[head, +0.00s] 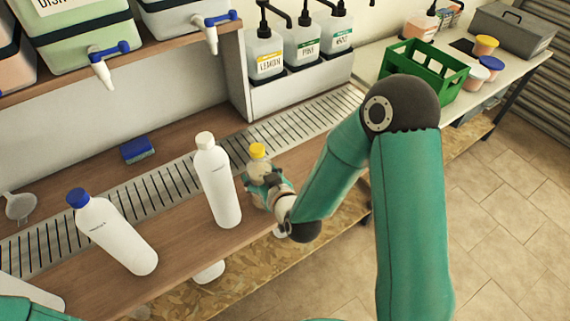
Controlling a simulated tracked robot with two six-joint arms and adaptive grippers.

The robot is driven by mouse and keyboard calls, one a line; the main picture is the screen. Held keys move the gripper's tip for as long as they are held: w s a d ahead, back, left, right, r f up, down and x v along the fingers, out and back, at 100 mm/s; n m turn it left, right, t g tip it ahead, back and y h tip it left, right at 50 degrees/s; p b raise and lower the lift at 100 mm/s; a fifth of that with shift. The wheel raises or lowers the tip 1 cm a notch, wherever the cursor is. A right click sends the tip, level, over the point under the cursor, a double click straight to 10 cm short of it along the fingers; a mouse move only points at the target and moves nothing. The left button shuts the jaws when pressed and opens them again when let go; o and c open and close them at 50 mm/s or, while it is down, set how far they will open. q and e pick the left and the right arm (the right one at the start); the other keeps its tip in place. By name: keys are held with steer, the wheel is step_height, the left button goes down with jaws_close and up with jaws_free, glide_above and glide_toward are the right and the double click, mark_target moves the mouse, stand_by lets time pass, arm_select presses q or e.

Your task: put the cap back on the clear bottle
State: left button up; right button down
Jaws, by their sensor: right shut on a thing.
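My right gripper (262,186) comes in from the right and is shut around the clear bottle below the cap. My left gripper is not in view; only a teal piece of my arm shows at the bottom left.
A white bottle with white cap (217,185) stands just left of the gripper. A blue-capped white bottle (115,234) is further left. A slotted drain (110,202) runs behind, with a blue sponge (137,149). Pump bottles (265,55) and a green crate (424,69) stand behind.

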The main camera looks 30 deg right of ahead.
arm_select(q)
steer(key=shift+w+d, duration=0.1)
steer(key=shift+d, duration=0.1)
arm_select(e)
steer(key=shift+w+a+r, duration=0.1)
steer(key=shift+a, duration=0.15)
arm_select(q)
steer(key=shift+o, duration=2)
arm_select(e)
steer(key=shift+w+d+r, duration=0.15)
steer(key=shift+w, duration=0.05)
arm_select(q)
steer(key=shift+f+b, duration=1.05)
steer(key=shift+b, duration=0.1)
arm_select(e)
steer(key=w+d+r+m+h, duration=0.1)
steer(key=w+d+r+h, duration=0.1)
steer(key=d+r, duration=0.6)
steer(key=w+d+r+m+h, duration=0.2)
steer(key=d+r, duration=0.6)
steer(key=r, duration=0.2)
steer(key=shift+w+r+g, duration=0.3)
